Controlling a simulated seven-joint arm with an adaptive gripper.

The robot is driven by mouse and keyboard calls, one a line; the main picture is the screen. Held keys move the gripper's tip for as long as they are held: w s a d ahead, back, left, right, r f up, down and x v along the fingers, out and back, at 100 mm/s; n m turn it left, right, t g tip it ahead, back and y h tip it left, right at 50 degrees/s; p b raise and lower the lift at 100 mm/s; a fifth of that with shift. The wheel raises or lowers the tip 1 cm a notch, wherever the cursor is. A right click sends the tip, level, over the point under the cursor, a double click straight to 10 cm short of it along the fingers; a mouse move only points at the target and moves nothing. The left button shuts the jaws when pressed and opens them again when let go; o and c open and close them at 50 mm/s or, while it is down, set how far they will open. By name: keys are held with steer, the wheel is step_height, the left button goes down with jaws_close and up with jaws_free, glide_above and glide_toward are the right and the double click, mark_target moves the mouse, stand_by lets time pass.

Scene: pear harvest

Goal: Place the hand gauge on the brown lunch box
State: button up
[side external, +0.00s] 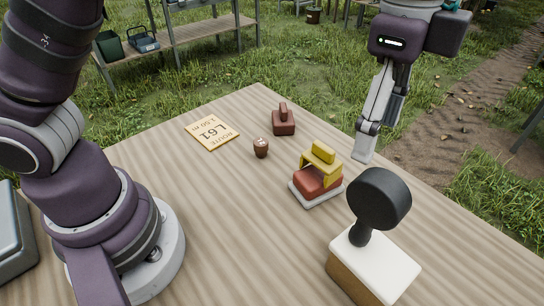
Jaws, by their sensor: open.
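The likely brown lunch box (284,128) is a small reddish-brown box with a raised handle, near the table's far corner. A yellow bridge-shaped piece with a block grip (321,157), perhaps the hand gauge, sits on a red block (311,182) on a pale grey base, at the middle right. My gripper (364,150) is open and empty, pointing down above the table's right side. It appears behind and right of the yellow piece, apart from it. Its fingers overlap in this view, so the gap between them is hidden.
A black round-headed piece (379,203) stands on a white-topped brown block (389,262) at the front right. A small brown cup-like thing (261,149) and a route card (212,130) lie near the brown box. The table's middle front is clear.

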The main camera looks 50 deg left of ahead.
steer(key=s+a+r+n+t, duration=0.2)
steer(key=a+r+n+t, duration=0.1)
steer(key=a+n, duration=0.8)
steer(key=s+a+f+n+t, duration=0.2)
steer(key=s+a+f+n, duration=0.2)
steer(key=a, duration=0.5)
steer(key=shift+s+a+f+n, duration=0.2)
steer(key=shift+s+f+n, duration=0.25)
steer(key=shift+s, duration=0.7)
